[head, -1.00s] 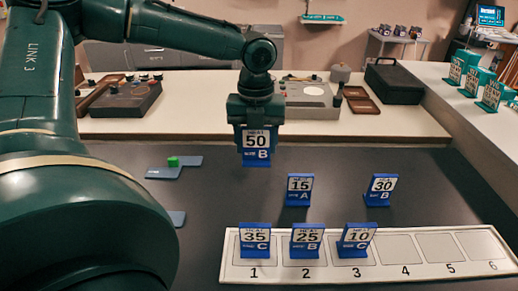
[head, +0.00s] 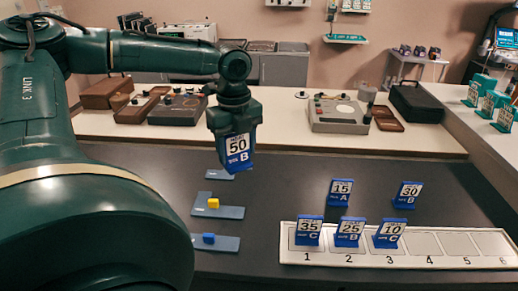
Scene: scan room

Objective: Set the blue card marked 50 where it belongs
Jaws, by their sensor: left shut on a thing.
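My left gripper (head: 235,118) is shut on the blue card marked 50 B (head: 238,150), holding it slightly tilted in the air over the left part of the dark table. A white tray (head: 289,229) numbered 1 to 6 lies at the right front. Blue card 35 C (head: 309,231) stands in slot 1, card 25 B (head: 349,232) in slot 2 and card 10 C (head: 390,234) in slot 3. Slots 4, 5 and 6 are bare. Cards 15 A (head: 341,191) and 30 B (head: 408,195) stand on the table behind the tray. My right gripper is not in view.
A pale counter (head: 270,136) with instruments runs behind. Green-based cards stand at far right.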

